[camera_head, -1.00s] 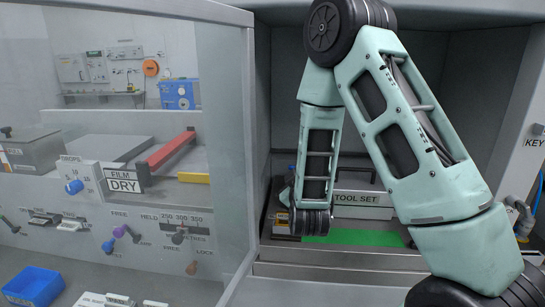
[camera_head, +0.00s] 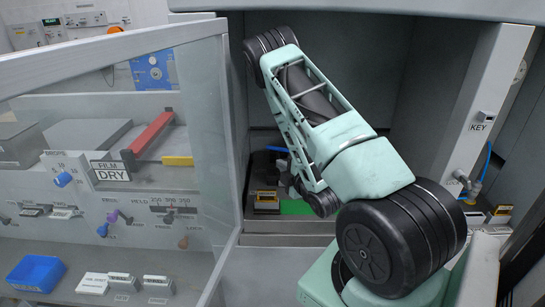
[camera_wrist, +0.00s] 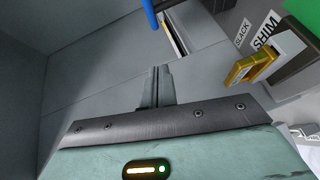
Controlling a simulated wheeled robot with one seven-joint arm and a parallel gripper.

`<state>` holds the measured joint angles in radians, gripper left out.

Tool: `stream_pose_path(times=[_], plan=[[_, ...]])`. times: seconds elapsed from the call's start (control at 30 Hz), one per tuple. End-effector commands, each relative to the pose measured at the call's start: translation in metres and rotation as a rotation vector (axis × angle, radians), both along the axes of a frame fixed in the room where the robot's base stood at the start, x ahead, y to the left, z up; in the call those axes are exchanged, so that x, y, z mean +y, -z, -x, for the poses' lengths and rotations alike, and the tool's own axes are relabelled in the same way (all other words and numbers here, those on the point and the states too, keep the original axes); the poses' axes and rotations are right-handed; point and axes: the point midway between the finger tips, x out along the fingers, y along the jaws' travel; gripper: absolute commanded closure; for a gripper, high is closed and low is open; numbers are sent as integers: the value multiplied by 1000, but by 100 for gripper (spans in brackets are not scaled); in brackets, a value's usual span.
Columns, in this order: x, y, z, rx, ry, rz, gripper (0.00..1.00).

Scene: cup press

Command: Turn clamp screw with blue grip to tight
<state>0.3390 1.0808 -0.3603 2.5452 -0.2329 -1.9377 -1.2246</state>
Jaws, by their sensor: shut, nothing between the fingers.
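A blue bar-shaped part (camera_wrist: 149,14) enters at the top edge of the wrist view, above and ahead of my gripper and apart from it. It may be the blue grip; its screw and far end are out of frame. A small blue piece (camera_head: 277,149) shows inside the bay in the head view, left of my arm. A SLACK label (camera_wrist: 242,33) is at the upper right of the wrist view; no TIGHT label can be read. My gripper (camera_wrist: 156,84) is shut and empty, its fingers together over a grey surface. In the head view my arm hides it.
A yellow bracket-like piece (camera_wrist: 252,66) and a SHIM label (camera_wrist: 267,31) lie right of my fingers. A green patch (camera_head: 297,207) shows on the bay floor. A glass panel (camera_head: 190,130) stands on the left.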

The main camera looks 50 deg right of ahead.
Motion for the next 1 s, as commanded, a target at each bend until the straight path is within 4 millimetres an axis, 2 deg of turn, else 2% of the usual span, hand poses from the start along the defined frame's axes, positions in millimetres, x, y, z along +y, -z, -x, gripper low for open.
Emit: stream_pose_path(times=[0.27,0.57,0.8,1.0], plan=[[-6,7,-17,-9,1,1,100],[-11,5,-33,-9,1,0,100],[-28,7,-78,-4,2,-3,100],[-53,13,-87,-3,3,-2,100]])
